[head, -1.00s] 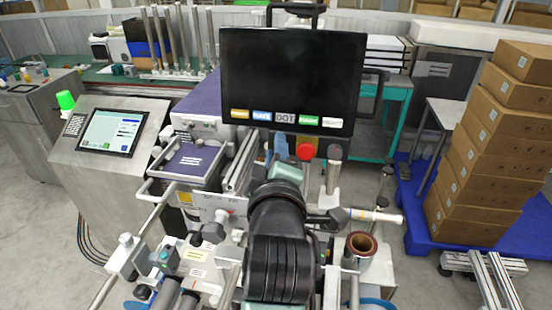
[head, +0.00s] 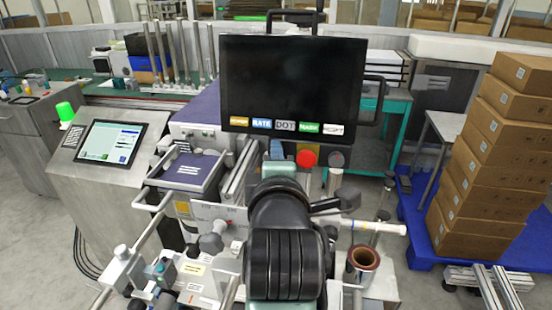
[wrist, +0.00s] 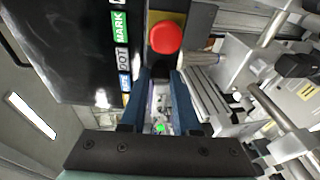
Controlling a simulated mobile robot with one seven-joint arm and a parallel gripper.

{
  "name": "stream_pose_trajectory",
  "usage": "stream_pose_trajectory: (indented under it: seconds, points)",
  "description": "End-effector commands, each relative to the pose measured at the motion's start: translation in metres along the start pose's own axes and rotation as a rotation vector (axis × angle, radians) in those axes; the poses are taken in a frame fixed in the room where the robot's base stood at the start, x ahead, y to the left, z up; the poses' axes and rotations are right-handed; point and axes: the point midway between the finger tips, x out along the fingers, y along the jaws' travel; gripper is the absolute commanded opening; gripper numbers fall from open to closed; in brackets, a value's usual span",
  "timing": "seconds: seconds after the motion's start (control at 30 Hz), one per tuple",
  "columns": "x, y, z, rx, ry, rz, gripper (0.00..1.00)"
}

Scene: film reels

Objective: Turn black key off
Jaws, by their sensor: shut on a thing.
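My gripper (head: 277,150) is at the lower edge of the black monitor, just left of a red button (head: 307,158). In the wrist view its two blue fingers (wrist: 162,78) reach up beside the red button (wrist: 166,37), with a gap between them. It is shut on what I take to be the black key, at the fingertips. My dark wrist covers the area below the fingers in the head view.
The black monitor (head: 292,80) with coloured labels stands behind my gripper. A grey cylindrical knob (wrist: 200,58) is right of the red button. A touch panel (head: 110,143) with a lit green lamp (head: 65,111) stands left. Stacked cartons (head: 490,165) on a blue pallet stand right.

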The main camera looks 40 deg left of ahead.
Motion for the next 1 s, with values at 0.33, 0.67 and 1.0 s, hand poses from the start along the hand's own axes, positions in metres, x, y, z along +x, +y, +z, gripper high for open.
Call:
stream_pose_trajectory:
  seconds: [0.33,0.67,1.0]
  points:
    - [0.000,0.000,0.000,0.000,-0.001,0.000,0.42]
    - [-0.005,-0.001,0.000,0.001,-0.001,0.001,0.42]
    - [-0.067,-0.002,0.001,-0.001,-0.003,0.006,0.42]
